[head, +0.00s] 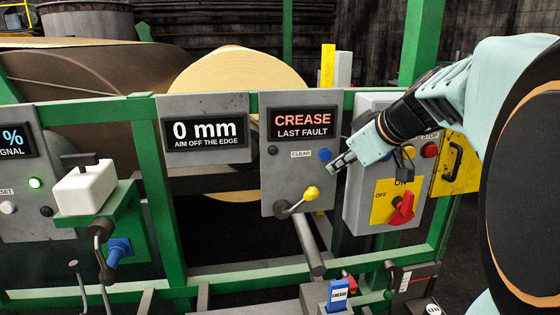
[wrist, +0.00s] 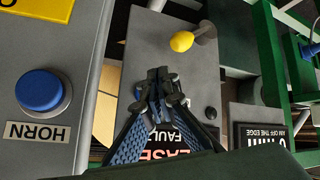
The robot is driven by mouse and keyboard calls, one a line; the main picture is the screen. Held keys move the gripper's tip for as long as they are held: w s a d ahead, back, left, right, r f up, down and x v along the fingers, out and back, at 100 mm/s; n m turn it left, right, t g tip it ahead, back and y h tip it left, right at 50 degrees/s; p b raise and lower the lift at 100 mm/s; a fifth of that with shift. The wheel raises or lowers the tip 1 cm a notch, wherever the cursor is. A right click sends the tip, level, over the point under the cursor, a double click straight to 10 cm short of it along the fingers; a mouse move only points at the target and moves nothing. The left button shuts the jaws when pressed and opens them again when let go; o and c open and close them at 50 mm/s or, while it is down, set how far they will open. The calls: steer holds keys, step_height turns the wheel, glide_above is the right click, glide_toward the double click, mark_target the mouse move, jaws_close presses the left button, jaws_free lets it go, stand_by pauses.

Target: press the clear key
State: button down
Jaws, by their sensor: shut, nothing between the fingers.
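The clear key is a round blue button (head: 325,154) beside a white CLEAR label (head: 301,154), on the grey panel (head: 285,180) under the CREASE LAST FAULT display (head: 303,123). My gripper (head: 336,166) is shut and empty, with its tips just right of and slightly below the key in the head view. I cannot tell whether they touch the panel. In the wrist view, the panel appears upside down and the shut fingertips (wrist: 160,76) lie over it. The key is mostly or wholly hidden behind the fingers there.
A yellow-knobbed lever (head: 310,193) sticks out below the key. A blue HORN button (wrist: 42,90) is on the neighbouring box, which also has a red rotary switch (head: 402,209) and a red button (head: 430,150). A black button (head: 272,150) sits left of the label.

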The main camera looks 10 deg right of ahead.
steer(key=shift+s+r+b, duration=0.15)
steer(key=shift+s+b, duration=0.3)
steer(key=shift+s, duration=0.7)
steer(key=w+p, duration=0.1)
steer(key=p, duration=0.3)
steer(key=shift+w+r, duration=0.2)
steer(key=shift+w, duration=0.15)
